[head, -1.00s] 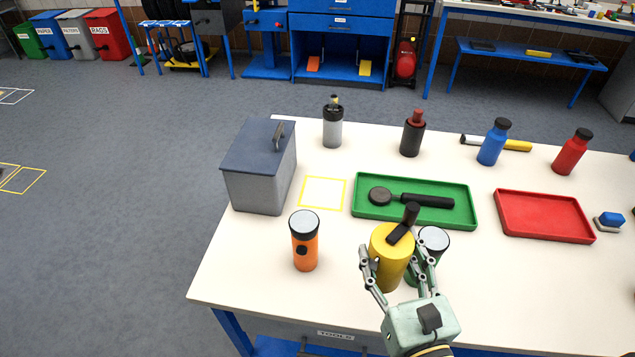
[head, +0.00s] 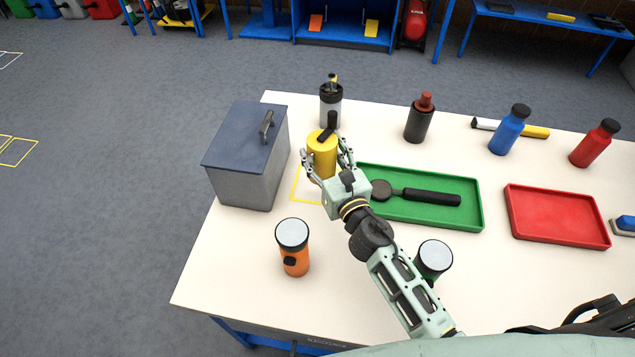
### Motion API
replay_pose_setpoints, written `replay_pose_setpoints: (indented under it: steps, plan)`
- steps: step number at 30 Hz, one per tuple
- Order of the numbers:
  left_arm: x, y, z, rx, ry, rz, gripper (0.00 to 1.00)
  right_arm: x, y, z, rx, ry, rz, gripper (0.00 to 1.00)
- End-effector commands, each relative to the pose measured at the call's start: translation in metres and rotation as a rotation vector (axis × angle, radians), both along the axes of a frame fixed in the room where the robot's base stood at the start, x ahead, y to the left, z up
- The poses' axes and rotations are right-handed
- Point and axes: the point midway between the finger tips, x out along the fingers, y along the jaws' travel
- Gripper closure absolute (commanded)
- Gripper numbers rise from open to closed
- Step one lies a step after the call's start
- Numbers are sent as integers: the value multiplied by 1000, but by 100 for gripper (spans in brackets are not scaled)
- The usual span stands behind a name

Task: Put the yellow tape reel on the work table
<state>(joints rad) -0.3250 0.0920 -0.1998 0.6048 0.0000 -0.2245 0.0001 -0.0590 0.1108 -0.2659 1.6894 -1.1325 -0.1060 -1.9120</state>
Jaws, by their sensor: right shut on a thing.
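The yellow tape reel (head: 322,157), a yellow cylinder with a black handle-like part on top, is upright in my right gripper (head: 325,168). The gripper's fingers are shut around its sides. The reel is over the far left part of the white work table (head: 350,290), at the yellow outlined square (head: 298,186). The gripper hides its base, so I cannot tell whether it touches the table. My left gripper is not in view.
A grey lidded box (head: 245,165) stands left of the reel, and a grey bottle (head: 330,108) close behind it. A green tray (head: 465,215) with a black tool lies right. An orange flashlight (head: 294,250) and a green one (head: 434,258) stand nearer. A red tray (head: 555,215) is farther right.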

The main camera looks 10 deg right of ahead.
Motion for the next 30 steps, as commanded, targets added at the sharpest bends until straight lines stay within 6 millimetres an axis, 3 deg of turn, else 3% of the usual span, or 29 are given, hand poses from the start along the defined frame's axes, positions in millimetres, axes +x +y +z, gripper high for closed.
replay_pose_setpoints:
  steps: [3, 9, 21, 30]
  plan:
    - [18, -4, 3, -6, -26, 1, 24, 26, 2, 6, -5, -7, 11, 82]
    - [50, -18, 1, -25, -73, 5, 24, 41, 3, 3, -7, -6, 17, 82]
    - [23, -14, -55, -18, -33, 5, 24, 41, 3, -54, -6, -6, 16, 82]
    - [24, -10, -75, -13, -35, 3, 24, 41, 3, -76, -5, -6, 16, 82]
